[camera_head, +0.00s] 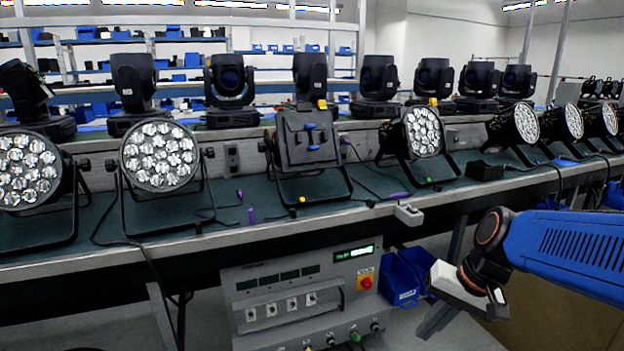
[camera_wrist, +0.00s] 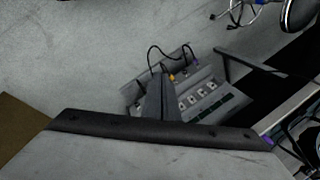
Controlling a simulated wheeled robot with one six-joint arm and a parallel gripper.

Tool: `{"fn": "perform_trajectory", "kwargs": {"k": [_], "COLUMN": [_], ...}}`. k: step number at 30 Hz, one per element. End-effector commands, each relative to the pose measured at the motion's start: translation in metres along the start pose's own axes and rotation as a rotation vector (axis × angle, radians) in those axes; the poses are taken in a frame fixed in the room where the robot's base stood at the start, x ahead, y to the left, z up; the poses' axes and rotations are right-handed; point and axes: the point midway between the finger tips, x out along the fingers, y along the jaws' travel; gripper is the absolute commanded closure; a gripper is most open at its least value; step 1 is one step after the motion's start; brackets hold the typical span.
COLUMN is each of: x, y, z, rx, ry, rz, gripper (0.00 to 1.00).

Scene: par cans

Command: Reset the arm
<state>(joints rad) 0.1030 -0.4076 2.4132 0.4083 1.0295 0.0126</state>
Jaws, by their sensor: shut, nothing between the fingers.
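My arm, blue with dark joints, comes in from the right edge in the head view. My gripper (camera_head: 430,330) hangs at its end, pointing down and to the left, in front of the bench and right of the grey control box (camera_head: 305,295). In the wrist view the fingers of my gripper (camera_wrist: 158,90) are together, with nothing held. The control box also shows beyond the fingers in the wrist view (camera_wrist: 205,101), partly hidden by them.
A long bench (camera_head: 240,237) carries several par cans, such as one at the left (camera_head: 160,155) and one with its back turned (camera_head: 308,140). Moving-head lights stand on a ledge behind. Blue bins (camera_head: 402,280) sit close behind my gripper. Bare grey floor (camera_wrist: 70,50) shows in the wrist view.

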Motion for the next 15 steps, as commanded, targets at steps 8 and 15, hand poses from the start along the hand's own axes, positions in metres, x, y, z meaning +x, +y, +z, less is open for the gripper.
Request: {"fn": "perform_trajectory", "kwargs": {"k": [8, 15], "x": [-0.025, -0.043], "y": [0.03, 0.056], "z": [0.042, 0.066], "rx": [-0.192, -0.324], "ry": [0.134, 0.239], "rz": [0.138, 0.241], "gripper": [1.0, 1.0]}}
